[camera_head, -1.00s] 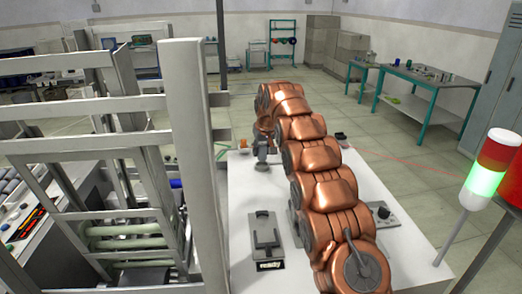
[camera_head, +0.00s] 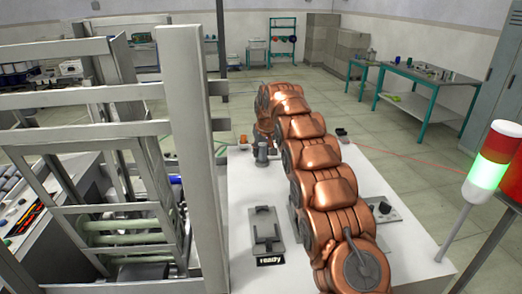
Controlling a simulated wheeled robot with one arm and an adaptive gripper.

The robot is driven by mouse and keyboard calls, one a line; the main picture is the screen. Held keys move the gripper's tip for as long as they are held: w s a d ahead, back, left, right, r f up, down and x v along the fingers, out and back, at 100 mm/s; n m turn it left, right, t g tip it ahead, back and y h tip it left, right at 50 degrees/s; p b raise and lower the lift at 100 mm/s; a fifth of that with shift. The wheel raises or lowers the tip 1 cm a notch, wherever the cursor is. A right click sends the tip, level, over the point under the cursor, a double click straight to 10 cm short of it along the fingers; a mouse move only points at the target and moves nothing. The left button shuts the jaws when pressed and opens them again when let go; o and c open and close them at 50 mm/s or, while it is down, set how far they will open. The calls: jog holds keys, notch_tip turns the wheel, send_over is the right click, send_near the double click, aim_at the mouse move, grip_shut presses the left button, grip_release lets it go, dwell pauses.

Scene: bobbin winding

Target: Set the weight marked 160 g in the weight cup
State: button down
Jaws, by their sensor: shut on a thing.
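My copper arm reaches away over the white table (camera_head: 245,195) and bends down at its far end. My gripper (camera_head: 262,152) is the small grey shape below the wrist, low over the far left part of the table. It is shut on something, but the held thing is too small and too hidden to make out. A small orange thing (camera_head: 243,140) is just left of the gripper. I cannot pick out the weight marked 160 g or the weight cup; no weight marking is legible.
A grey device (camera_head: 267,232) with a lit "ready" display stands on the near table. A control box (camera_head: 383,209) sits right of my arm. A light tower (camera_head: 490,165), lit green, stands at the right. A pale metal frame (camera_head: 200,150) rises along the table's left side.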

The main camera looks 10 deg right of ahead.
jog(key=shift+f+b, duration=0.35)
jog(key=shift+f, duration=0.35)
jog(key=c, duration=0.7)
grip_release()
jog(key=shift+r, duration=0.1)
jog(key=shift+s+r, duration=0.15)
jog(key=shift+r, duration=0.4)
jog(key=v, duration=1.1)
jog(key=s+g, duration=0.3)
jog(key=s, duration=2.1)
jog(key=s+f+g, duration=0.1)
jog(key=s+f, duration=0.2)
jog(key=s, duration=0.8)
jog(key=s+f+g, duration=0.1)
jog(key=s+f, duration=0.3)
jog(key=s, duration=0.8)
jog(key=s+f+m+g, duration=0.1)
jog(key=s+f, duration=0.3)
jog(key=s, duration=0.7)
jog(key=shift+s+a, duration=0.2)
jog(key=shift+a, duration=0.05)
